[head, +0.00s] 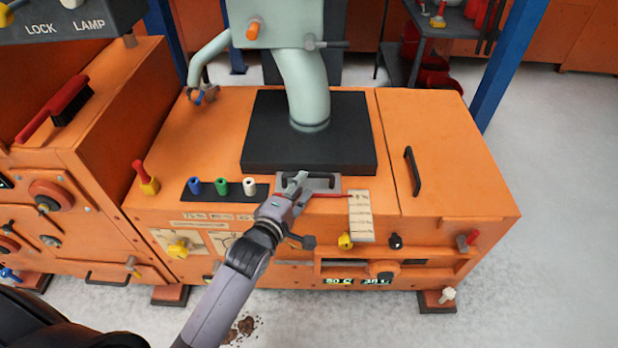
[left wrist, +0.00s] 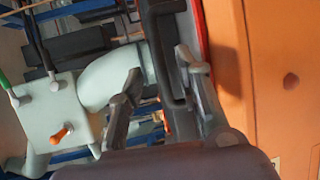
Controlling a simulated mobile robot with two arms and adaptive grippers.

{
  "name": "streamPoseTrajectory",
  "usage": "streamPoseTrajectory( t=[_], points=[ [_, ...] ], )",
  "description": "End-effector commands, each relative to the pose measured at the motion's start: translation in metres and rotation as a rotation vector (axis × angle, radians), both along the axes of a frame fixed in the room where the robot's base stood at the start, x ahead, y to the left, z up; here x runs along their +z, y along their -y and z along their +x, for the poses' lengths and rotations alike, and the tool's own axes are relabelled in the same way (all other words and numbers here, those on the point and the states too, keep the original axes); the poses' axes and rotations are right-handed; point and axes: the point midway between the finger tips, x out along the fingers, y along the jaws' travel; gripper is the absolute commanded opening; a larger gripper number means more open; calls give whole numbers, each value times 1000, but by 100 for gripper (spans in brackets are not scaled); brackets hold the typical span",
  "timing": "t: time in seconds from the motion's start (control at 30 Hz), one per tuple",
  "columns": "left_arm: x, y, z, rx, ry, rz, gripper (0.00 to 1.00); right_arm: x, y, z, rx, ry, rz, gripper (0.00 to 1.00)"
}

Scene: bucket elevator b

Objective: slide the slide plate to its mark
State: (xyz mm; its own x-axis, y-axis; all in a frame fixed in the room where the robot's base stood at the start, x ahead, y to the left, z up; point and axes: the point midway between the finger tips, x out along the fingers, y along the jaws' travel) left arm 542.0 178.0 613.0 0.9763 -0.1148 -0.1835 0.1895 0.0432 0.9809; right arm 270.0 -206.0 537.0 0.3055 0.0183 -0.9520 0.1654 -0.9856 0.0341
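The slide plate (head: 327,184) is a small grey plate with a dark handle (head: 305,178), at the front edge of the black base block. A thin red pointer (head: 335,196) runs from it to a pale scale strip (head: 361,216) with marks too small to read. My left gripper (head: 296,186) is at the handle and covers part of the plate. In the left wrist view its two fingers (left wrist: 160,65) are apart, with the dark handle (left wrist: 153,50) between them. I cannot tell whether either finger touches it. My right gripper is not in view.
Blue, green and white knobs (head: 222,188) stand left of the gripper. A pale green duct (head: 306,90) rises from the black block (head: 260,150). The orange top to the right has a black handle (head: 412,171).

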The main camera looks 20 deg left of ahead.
Motion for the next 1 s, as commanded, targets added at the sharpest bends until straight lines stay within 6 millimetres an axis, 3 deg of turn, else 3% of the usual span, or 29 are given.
streamPoseTrajectory(
  t=[0.1, 0.33, 0.7, 1.0],
  points=[
    [-6, 3, 24, -1, 1, 2, 32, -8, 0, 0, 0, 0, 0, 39],
    [-10, 6, 48, -1, 1, 0, 32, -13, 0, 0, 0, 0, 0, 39],
    [-10, 7, 52, -1, -1, 0, 32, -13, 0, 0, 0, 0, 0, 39],
    [-10, 6, 52, -1, -1, 0, 12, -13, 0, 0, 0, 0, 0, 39]
  ],
)
